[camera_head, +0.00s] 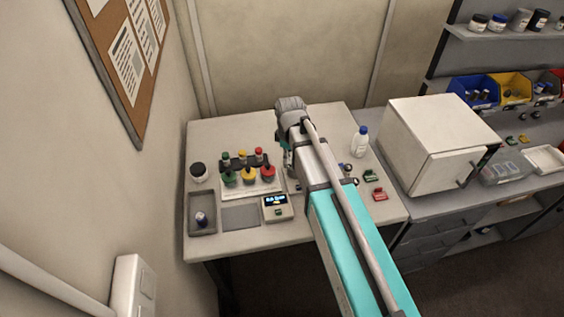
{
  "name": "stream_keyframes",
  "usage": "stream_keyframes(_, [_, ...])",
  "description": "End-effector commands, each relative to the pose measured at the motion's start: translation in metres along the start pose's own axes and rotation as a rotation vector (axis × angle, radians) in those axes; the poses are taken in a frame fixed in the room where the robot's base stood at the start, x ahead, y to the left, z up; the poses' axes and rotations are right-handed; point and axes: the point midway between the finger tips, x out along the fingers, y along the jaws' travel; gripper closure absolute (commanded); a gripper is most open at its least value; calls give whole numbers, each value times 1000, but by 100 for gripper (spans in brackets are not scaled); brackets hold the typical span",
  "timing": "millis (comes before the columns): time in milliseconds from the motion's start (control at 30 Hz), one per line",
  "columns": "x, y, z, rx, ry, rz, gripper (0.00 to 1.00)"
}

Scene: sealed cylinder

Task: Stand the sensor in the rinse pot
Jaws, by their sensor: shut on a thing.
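My gripper (288,157) hangs over the middle of the table, mostly hidden behind my own wrist and forearm. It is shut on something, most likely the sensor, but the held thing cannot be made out. A small grey meter (277,207) with a lit display sits near the front edge.
Green (229,178), yellow (248,175) and red (267,173) capped bottles stand left of my gripper, with smaller ones behind. A grey tray (203,231) holds a small bluish item. A white bottle (360,142) and a white cabinet (432,140) are to the right.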

Motion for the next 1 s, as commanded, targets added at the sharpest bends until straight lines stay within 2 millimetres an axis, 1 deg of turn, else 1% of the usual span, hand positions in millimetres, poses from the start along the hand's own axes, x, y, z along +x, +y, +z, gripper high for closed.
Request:
stream_keyframes(167, [2, 3, -2, 0, 0, 0, 100])
stream_keyframes(267, [6, 10, -6, 0, 0, 0, 100])
stream_keyframes(367, [12, 21, -12, 0, 0, 0, 100])
stream_keyframes(800, [47, 85, -49, -1, 0, 0, 100])
stream_keyframes(1000, [68, 96, -56, -1, 0, 0, 100])
